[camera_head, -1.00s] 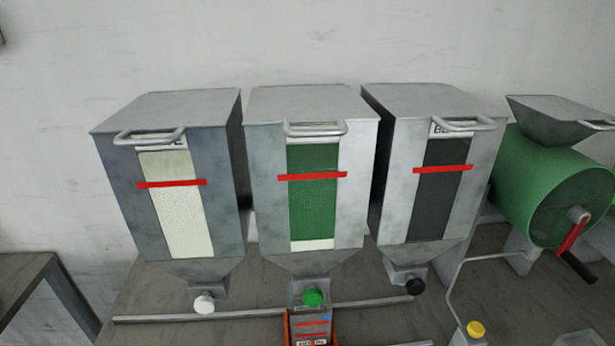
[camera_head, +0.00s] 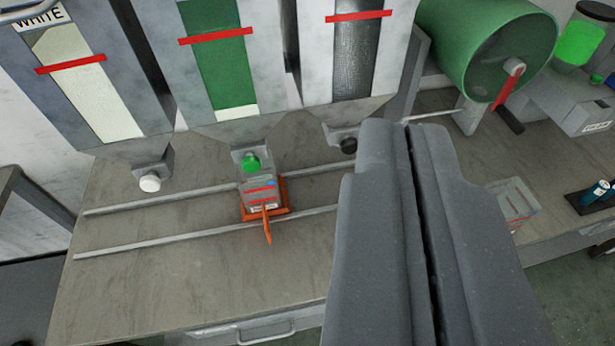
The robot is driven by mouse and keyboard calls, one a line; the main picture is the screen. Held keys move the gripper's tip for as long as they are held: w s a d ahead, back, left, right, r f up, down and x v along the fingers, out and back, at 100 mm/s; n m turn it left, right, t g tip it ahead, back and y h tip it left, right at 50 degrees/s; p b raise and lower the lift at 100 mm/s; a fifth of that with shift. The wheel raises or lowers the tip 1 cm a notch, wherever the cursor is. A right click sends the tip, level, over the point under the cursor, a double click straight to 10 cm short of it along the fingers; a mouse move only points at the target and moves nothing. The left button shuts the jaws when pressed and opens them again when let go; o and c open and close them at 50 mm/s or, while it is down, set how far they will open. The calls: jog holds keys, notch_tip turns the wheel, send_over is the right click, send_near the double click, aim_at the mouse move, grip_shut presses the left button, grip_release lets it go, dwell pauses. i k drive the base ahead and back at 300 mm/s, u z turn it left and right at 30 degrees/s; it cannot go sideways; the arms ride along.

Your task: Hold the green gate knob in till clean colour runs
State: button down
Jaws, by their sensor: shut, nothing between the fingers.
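The green gate knob (camera_head: 251,163) sits at the foot of the middle hopper (camera_head: 222,60), whose window shows green with a pale band at the bottom. A clear box with red lines (camera_head: 262,193) stands in an orange holder (camera_head: 281,197) just below the knob. A small blue mark shows on the box. My gripper (camera_head: 402,130) is large in the foreground, right of the green knob and apart from it. Its two fingers are together with nothing between them. I cannot tell whether anything runs from the gate.
A white knob (camera_head: 149,183) is on the left hopper and a black knob (camera_head: 348,145) on the right one. Two rails (camera_head: 120,248) cross the bench. A green drum (camera_head: 490,50) with a red crank is at the right. The bench front left is clear.

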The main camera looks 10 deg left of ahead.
aim_at(251, 163)
jog(key=z, duration=2.2)
jog(key=k, duration=1.85)
jog(key=u, duration=1.3)
jog(key=i, duration=1)
jog(key=z, duration=0.1)
